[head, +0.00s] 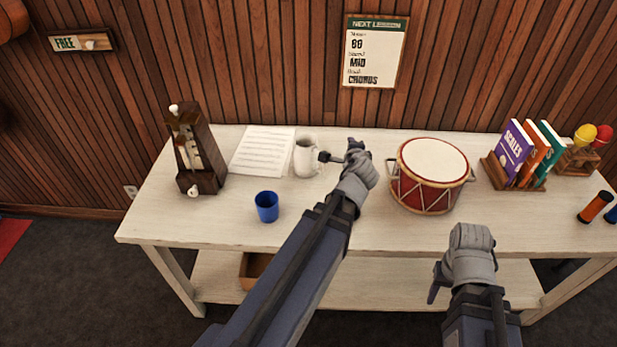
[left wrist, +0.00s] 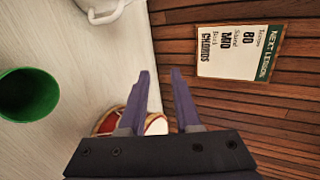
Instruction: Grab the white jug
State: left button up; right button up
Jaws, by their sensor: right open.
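The white jug (head: 306,157) stands upright on the table, left of my left gripper (head: 335,157) in the head view. Its handle side is close to the fingers; I cannot tell whether they touch. In the left wrist view, part of the jug (left wrist: 103,8) and its handle show at the top edge, outside the jaws. My left gripper (left wrist: 158,100) is open, with nothing between its fingers. My right gripper (head: 438,284) is open in front of the table's front edge, far from the jug, and mostly hidden by its own wrist.
A red drum (head: 428,183) stands right of the jug. A blue cup (head: 267,207), paper sheet (head: 262,151) and metronome (head: 196,152) are left. A green cup (left wrist: 28,94) shows only in the left wrist view. Books (head: 516,151) stand farther right.

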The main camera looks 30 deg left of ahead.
aim_at(311, 159)
pick_arm(q)
jog(key=w+a+f+m+t+b, duration=0.1)
jog(key=w+a+m+t+b, duration=0.1)
jog(key=a+m+t+b, duration=0.65)
jog(key=a+f+m+h+b, duration=0.1)
jog(key=f+m+h+b, duration=0.1)
jog(key=f+m+b, duration=0.2)
jog(key=s+f+m+g+h+b, duration=0.1)
jog(key=f+m+h+b, duration=0.1)
jog(key=f+m+b, duration=0.2)
jog(key=s+a+f+m+h+b, duration=0.1)
jog(key=f+m+b, duration=0.4)
jog(key=m, duration=0.2)
jog(key=shift+a+f+g+h, duration=0.25)
jog(key=shift+a+f+h, duration=0.05)
jog(key=shift+f+h, duration=0.1)
jog(key=shift+w+a+r+p, duration=0.1)
jog(key=shift+w+r+p, duration=0.1)
jog(key=shift+w, duration=0.4)
jog(key=shift+w+r+p, duration=0.1)
jog(key=shift+w+p, duration=0.05)
jog(key=shift+w, duration=0.4)
jog(key=shift+w+a, duration=0.1)
jog(key=shift+w, duration=2.5)
grip_shut()
pick_arm(e)
notch_tip(311, 159, down, 24)
jog(key=shift+r, duration=0.25)
